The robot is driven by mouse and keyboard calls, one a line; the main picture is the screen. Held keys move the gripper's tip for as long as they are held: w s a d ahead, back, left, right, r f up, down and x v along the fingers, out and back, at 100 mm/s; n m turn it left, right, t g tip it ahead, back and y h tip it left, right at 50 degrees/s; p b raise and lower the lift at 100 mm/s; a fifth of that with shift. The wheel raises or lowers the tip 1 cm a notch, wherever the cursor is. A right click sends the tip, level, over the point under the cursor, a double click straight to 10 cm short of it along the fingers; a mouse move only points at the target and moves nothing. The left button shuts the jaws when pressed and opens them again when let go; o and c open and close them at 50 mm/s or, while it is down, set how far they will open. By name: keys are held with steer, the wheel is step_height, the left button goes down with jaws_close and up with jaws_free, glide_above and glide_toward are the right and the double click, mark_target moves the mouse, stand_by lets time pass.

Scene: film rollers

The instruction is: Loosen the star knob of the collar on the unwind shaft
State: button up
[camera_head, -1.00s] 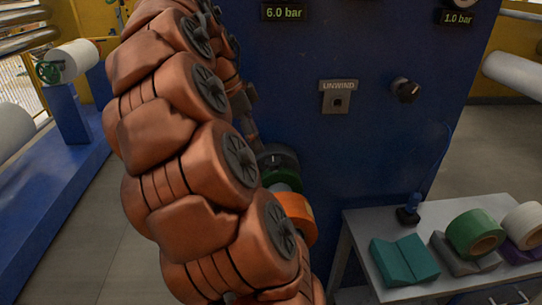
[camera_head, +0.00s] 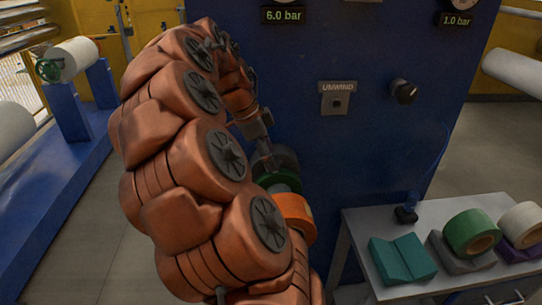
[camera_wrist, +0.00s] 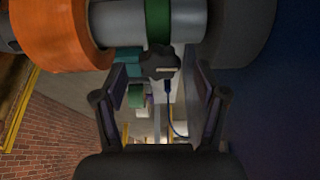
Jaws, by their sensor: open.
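The unwind shaft (camera_wrist: 125,20) crosses the top of the wrist view as a pale grey bar. A green collar (camera_wrist: 158,20) sits around it, between an orange roll and a dark disc. The collar's black star knob (camera_wrist: 160,62) points toward my gripper (camera_wrist: 160,80). My gripper is open, one finger on each side of the knob, with visible gaps between. In the head view the green collar (camera_head: 280,182) and orange roll (camera_head: 297,212) show beside my arm. My gripper (camera_head: 264,155) is small there and partly hidden; the knob cannot be made out.
The dark disc (camera_wrist: 240,35) and orange roll (camera_wrist: 62,35) flank the collar closely. A blue machine panel (camera_head: 350,140) stands behind the shaft. A table (camera_head: 350,222) at the right bears a teal block (camera_head: 402,260), a green roll (camera_head: 472,232) and other items.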

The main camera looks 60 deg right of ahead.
steer(key=shift+s+d+f, duration=0.15)
steer(key=shift+s+f, duration=0.05)
steer(key=shift+f, duration=0.35)
steer(key=c, duration=1.1)
